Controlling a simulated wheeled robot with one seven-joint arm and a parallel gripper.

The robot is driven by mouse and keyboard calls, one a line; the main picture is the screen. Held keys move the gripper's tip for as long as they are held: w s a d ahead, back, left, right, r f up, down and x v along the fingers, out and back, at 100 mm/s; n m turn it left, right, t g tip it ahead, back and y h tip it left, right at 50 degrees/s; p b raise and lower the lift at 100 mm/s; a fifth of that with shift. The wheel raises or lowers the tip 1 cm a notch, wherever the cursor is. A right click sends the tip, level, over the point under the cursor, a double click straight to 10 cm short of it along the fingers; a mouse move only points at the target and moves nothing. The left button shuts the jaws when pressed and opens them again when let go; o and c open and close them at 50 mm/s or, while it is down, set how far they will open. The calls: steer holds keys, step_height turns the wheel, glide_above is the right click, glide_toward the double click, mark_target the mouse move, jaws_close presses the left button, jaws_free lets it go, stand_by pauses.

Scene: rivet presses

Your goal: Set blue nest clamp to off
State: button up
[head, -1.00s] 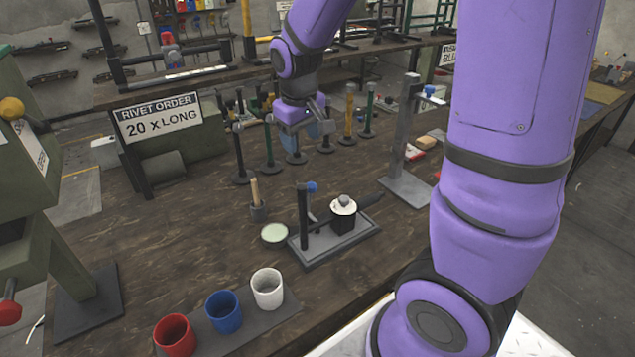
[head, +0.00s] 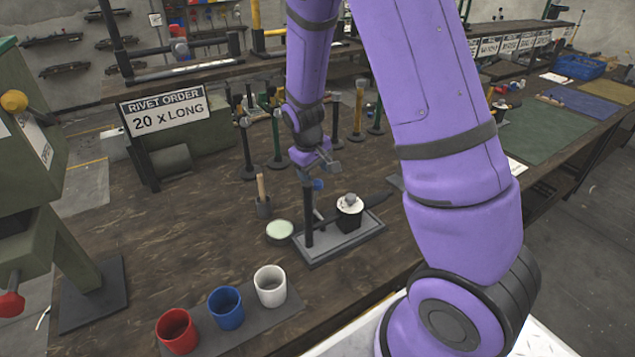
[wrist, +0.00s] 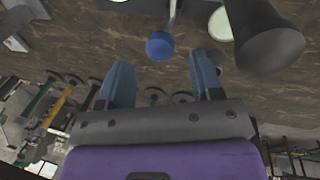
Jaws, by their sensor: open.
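A blue knob (head: 318,184) sits near the top of a black post (head: 308,222) on a small grey-based fixture (head: 330,252). My gripper (head: 328,166) is open and empty just above and behind that knob in the head view. In the wrist view the blue knob (wrist: 160,46) lies just beyond my two spread fingertips (wrist: 161,64), roughly centred between them and apart from both. A black block (head: 348,220) with a white round top stands on the same base. I cannot tell which way the clamp is set.
A pale round dish (head: 280,230) and a small holder with a wooden handle (head: 263,205) stand left of the fixture. Red (head: 177,330), blue (head: 226,307) and white (head: 270,286) cups stand in front. Several upright posts (head: 277,140) stand behind my gripper.

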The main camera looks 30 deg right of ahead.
mark_target(317, 181)
steer(key=shift+d+f, duration=0.2)
steer(key=shift+f, duration=0.85)
steer(key=shift+d+f, duration=0.15)
steer(key=shift+f, duration=0.85)
steer(key=shift+w, duration=0.1)
jaws_close()
